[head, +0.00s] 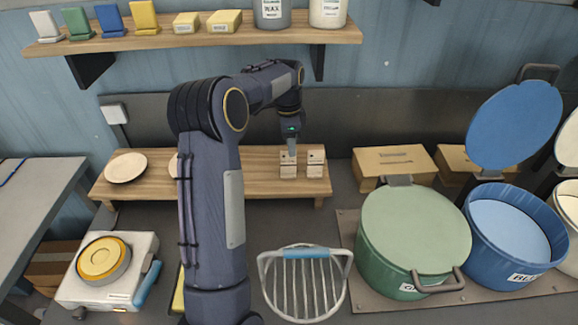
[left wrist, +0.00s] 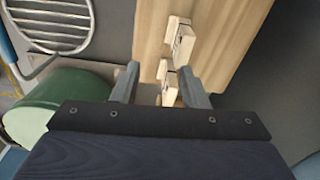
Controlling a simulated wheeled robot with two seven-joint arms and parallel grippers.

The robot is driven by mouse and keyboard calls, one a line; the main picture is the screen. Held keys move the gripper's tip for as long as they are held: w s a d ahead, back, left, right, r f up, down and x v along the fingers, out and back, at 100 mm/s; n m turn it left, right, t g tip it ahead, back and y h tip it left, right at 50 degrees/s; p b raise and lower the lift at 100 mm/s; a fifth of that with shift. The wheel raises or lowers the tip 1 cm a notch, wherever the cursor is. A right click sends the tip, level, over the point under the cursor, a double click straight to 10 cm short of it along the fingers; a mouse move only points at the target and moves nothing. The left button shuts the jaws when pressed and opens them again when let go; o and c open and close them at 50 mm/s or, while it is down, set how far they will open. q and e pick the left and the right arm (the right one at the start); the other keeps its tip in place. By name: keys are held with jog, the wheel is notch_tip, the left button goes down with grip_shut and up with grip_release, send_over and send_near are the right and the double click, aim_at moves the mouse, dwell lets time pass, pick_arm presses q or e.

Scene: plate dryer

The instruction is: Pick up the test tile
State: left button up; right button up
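Two small pale wooden blocks stand side by side on the low wooden bench, the left block (head: 288,171) and the right block (head: 315,162). Both show in the left wrist view, one nearer (left wrist: 169,92) and one farther (left wrist: 181,42), with dark marks on them. I cannot tell for certain which piece is the test tile. My left gripper (head: 290,148) points down over the left block. In the left wrist view its two fingers (left wrist: 160,86) are apart, with the nearer block seen between them. I cannot tell whether they touch it. My right gripper is out of view.
The bench (head: 250,185) also holds a pale round plate (head: 125,167). A wire rack (head: 304,285), a green lidded pot (head: 415,230) and a blue open bucket (head: 510,240) stand in front. A shelf (head: 200,40) with coloured tiles and jars hangs above.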

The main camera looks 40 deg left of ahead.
aim_at(288, 173)
pick_arm(q)
jog(key=shift+m+g, duration=0.3)
jog(key=shift+m, duration=0.3)
jog(key=a+f, duration=0.1)
jog(key=w+f, duration=0.1)
jog(key=w+a+f, duration=0.1)
jog(key=f, duration=0.1)
jog(key=shift+a, duration=0.3)
notch_tip(288, 173, down, 7)
jog(key=b, duration=0.3)
jog(key=shift+w+f+b, duration=0.15)
jog(key=shift+b, duration=0.15)
grip_shut()
